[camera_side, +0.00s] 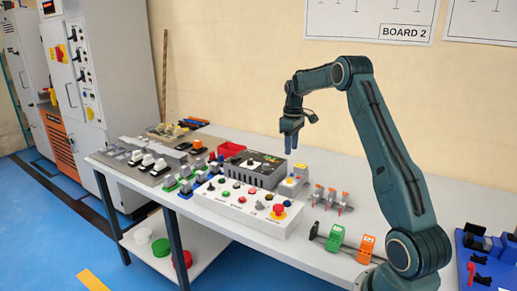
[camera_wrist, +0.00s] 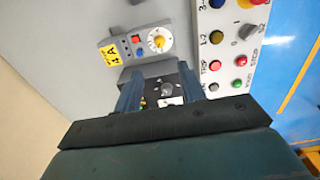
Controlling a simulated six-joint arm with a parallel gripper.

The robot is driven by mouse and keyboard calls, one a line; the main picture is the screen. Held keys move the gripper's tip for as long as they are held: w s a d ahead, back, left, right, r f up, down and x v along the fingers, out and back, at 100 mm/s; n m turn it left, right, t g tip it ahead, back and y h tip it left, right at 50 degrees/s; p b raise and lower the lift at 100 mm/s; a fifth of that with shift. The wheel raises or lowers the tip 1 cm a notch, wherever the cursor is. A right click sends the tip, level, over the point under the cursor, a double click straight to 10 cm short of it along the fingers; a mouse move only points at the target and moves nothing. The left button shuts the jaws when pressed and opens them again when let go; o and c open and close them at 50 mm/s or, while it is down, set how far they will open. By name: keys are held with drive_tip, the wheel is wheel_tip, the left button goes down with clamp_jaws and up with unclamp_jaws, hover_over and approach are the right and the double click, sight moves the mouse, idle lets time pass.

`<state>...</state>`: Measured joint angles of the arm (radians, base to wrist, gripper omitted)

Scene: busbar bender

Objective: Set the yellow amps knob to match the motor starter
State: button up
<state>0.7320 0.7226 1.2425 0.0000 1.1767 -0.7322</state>
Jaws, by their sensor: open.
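The motor starter is a small grey box (camera_wrist: 135,48) at the top middle of the wrist view. Its yellow amps knob (camera_wrist: 158,41) sits on a round white dial with marks too small to read. A yellow label (camera_wrist: 110,54) on its left end appears to read 4 A. Blue and red buttons lie between label and knob. In the side view the starter (camera_side: 289,187) stands right of the dark-topped box. My gripper (camera_side: 291,142) hangs above the table, pointing down, open and empty. In the wrist view its fingers (camera_wrist: 161,80) are apart, and the knob lies beyond their tips.
A dark-faced box (camera_wrist: 168,90) with a grey knob shows between my fingers. A white control panel (camera_side: 235,206) with buttons and a red stop button stands in front. Bare table separates these groups.

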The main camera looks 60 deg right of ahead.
sight(289, 180)
wheel_tip(289, 180, down, 13)
drive_tip(key=shift+r, duration=0.2)
idle(0.4)
clamp_jaws()
